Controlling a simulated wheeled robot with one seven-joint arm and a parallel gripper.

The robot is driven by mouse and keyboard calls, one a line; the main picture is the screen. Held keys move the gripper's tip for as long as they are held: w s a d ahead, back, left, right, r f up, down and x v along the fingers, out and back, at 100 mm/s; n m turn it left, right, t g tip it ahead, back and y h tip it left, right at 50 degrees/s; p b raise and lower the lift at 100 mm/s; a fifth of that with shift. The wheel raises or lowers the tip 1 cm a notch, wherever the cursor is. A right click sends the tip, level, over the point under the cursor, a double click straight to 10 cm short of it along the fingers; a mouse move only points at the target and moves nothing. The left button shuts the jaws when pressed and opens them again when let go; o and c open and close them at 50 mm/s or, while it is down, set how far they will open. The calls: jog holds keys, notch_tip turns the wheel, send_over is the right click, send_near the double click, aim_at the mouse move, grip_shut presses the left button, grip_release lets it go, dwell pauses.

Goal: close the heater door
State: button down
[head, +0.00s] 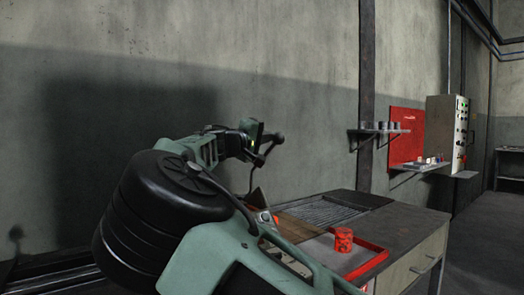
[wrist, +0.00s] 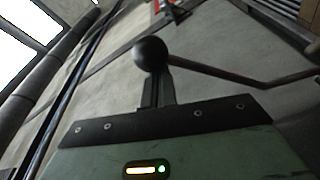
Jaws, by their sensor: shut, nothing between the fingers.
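My gripper (head: 259,152) is at the end of my outstretched arm, left of the workbench's far end in the head view. In the wrist view its dark fingers (wrist: 157,88) are together, with nothing between them. A dark ball knob (wrist: 150,54) on a bent rod (wrist: 230,78) shows right at the fingertips; I cannot tell whether they touch. The knob also shows in the head view (head: 278,138). Whether this knob and rod belong to the heater door is unclear. No door panel can be made out, and my arm hides much of that area.
A workbench (head: 415,240) with a dark grate (head: 325,211) and a red-rimmed tray (head: 372,262) stands right of my arm. Wall shelves (head: 384,130), a red panel (head: 407,118) and a control cabinet (head: 445,135) are beyond. Floor at far right is clear.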

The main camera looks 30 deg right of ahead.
jog(key=s+f+m+g+h+b, duration=0.1)
jog(key=s+f+m+b, duration=0.5)
jog(key=b, duration=1.3)
jog(key=s+f, duration=0.3)
jog(key=f, duration=0.4)
jog(key=shift+s+d+m, duration=0.15)
jog(key=shift+s+m, duration=0.1)
jog(key=shift+m, duration=0.15)
